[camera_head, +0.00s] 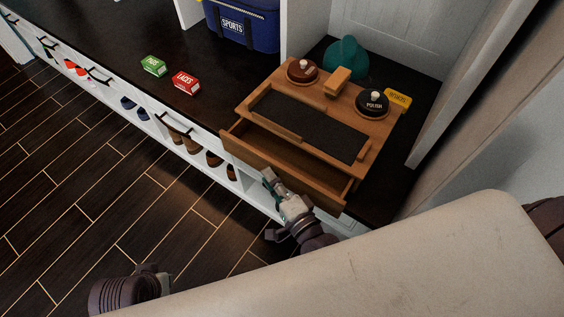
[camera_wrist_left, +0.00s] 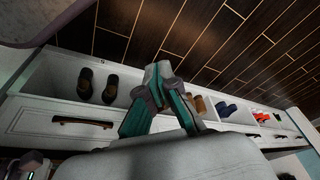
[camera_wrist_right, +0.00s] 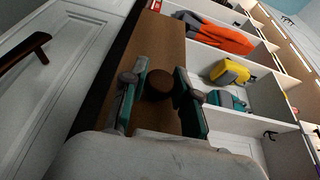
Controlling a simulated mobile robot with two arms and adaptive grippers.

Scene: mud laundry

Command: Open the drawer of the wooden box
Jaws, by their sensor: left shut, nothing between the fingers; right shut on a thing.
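The wooden box (camera_head: 245,110) stands on the dark bench top, with its drawer (camera_head: 290,155) pulled out towards me. The visible part of the drawer's inside looks empty. My right gripper (camera_head: 268,178) is at the drawer front. The right wrist view shows its fingers on either side of the round dark knob (camera_wrist_right: 159,84), shut on it, with the brown drawer front (camera_wrist_right: 155,45) behind. My left gripper (camera_wrist_left: 157,72) is shut and empty, in front of the white bench's shoe cubbies; the head view shows only part of that arm, low at the left.
Two polish tins (camera_head: 372,103), a wooden brush (camera_head: 337,82) and a dark mat (camera_head: 310,125) are on the box top. A green box (camera_head: 153,65) and a red box (camera_head: 186,83) lie left on the bench. A teal object (camera_head: 345,58) and yellow box (camera_head: 397,98) are behind.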

